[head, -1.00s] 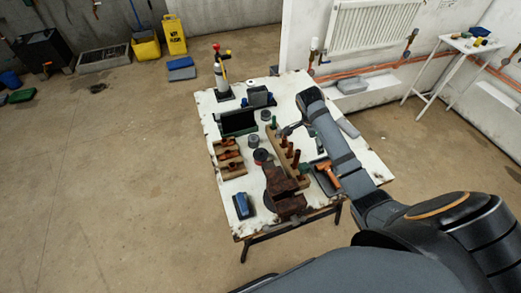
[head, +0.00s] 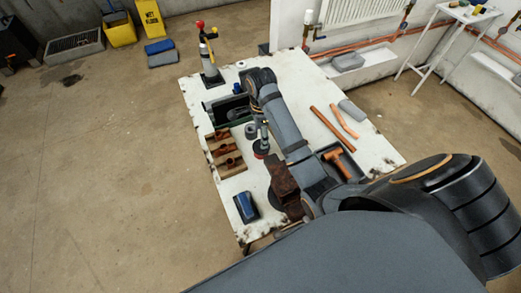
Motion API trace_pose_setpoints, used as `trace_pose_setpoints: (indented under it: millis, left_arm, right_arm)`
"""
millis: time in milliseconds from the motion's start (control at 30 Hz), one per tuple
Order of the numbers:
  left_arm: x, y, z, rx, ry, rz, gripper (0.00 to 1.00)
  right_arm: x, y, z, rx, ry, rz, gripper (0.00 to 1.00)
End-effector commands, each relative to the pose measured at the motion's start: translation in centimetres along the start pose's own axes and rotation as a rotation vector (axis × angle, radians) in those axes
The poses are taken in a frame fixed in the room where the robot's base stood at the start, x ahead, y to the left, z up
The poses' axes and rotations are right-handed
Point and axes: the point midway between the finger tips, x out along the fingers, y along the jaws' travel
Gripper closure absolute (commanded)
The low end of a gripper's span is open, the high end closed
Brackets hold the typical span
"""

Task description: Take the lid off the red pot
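The red pot (head: 261,153) is a small round pot with a dark top and a red side. It stands on the white table (head: 232,184), behind the rusty vise and left of my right forearm. I cannot make out its lid as a separate part. A thin upright grey-green shape shows just behind it; I cannot tell whether it touches the pot. My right arm reaches over the table from the lower right. Its wrist end and gripper (head: 252,88) are above the dark green tray, farther back than the pot. The fingers are too small and dark to read. My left gripper is out of view.
A rusty vise (head: 284,183) stands at the near edge, with a blue block (head: 245,206) to its left. A wooden rack (head: 224,154) lies left of the pot. A grey tin (head: 251,131) is just behind it. Copper pipes (head: 334,126) lie on the right.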

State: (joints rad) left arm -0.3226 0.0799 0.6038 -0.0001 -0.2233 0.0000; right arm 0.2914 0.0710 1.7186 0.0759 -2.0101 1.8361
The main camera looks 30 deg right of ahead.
Motion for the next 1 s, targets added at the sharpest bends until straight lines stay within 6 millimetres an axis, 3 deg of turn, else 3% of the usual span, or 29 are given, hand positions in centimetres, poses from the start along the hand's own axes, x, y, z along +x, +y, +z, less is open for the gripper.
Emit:
trace_pose_setpoints:
  millis: [100, 233, 433, 667, 867, 1000]
  left_arm:
    - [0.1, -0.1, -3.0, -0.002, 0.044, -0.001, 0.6]
    - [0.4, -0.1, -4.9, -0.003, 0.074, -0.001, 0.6]
    - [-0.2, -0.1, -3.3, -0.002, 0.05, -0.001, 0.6]
    - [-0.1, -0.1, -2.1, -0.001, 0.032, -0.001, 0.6]
    - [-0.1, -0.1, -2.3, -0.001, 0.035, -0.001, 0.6]
    - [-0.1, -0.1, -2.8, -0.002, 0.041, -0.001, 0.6]
  right_arm:
    - [0.2, 0.0, 0.0, 0.0, 0.0, -0.001, 0.31]
    - [2.1, 0.1, 0.0, 0.0, 0.002, 0.005, 0.31]
    - [4.8, 0.1, 0.0, 0.0, 0.001, 0.001, 0.31]
    - [5.2, 0.1, 0.1, 0.0, 0.001, 0.0, 0.31]
    - [5.2, 0.1, 0.1, 0.0, 0.001, 0.0, 0.54]
    - [5.2, 0.1, 0.1, 0.0, 0.001, 0.001, 0.59]
